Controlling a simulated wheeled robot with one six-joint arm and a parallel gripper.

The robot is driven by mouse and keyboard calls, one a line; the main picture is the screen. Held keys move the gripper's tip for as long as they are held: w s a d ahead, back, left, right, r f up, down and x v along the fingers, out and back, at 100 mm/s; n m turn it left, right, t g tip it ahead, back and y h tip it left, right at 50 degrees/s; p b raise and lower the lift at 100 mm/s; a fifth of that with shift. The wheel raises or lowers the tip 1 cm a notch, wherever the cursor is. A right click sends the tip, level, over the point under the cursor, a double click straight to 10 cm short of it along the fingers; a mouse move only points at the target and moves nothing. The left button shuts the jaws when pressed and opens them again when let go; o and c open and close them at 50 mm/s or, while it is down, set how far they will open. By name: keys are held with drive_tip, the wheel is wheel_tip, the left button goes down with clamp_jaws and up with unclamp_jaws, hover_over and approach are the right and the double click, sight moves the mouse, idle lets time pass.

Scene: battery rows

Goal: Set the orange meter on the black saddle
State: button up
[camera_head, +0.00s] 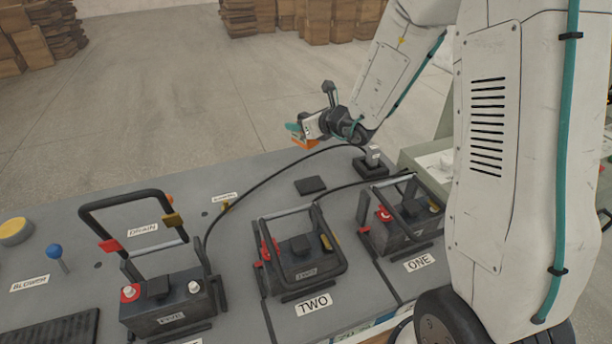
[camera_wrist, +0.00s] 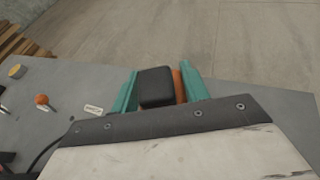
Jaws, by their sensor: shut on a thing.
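My gripper (camera_head: 298,131) has teal fingers and is raised above the far edge of the bench, shut on the orange meter (camera_head: 304,143). In the wrist view my gripper (camera_wrist: 160,86) has the meter between its fingers, showing a black block face (camera_wrist: 156,88) and an orange strip (camera_wrist: 179,86). A flat black square pad (camera_head: 310,185) lies on the bench below and nearer than the gripper, apart from the meter. It may be the black saddle, but I cannot tell for sure. The wrist view does not show the pad.
A black socket with a grey plug (camera_head: 372,160) stands right of the pad. Black cables cross the bench (camera_head: 262,195). A blue knob (camera_head: 54,251) stands left.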

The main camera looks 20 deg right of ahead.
drive_tip(key=s+a+r+n+g+y, duration=0.2)
drive_tip(key=a+n+g+y, duration=0.2)
drive_tip(key=n+g+y, duration=0.4)
drive_tip(key=s+d+f+n+g, duration=0.2)
drive_tip(key=s+n+g, duration=0.2)
drive_tip(key=s+n, duration=0.1)
drive_tip(key=shift+n, duration=0.3)
drive_tip(key=shift+s+f, duration=0.2)
drive_tip(key=shift+f, duration=4.75)
drive_tip(key=shift+f, duration=0.15)
drive_tip(key=o, duration=1.1)
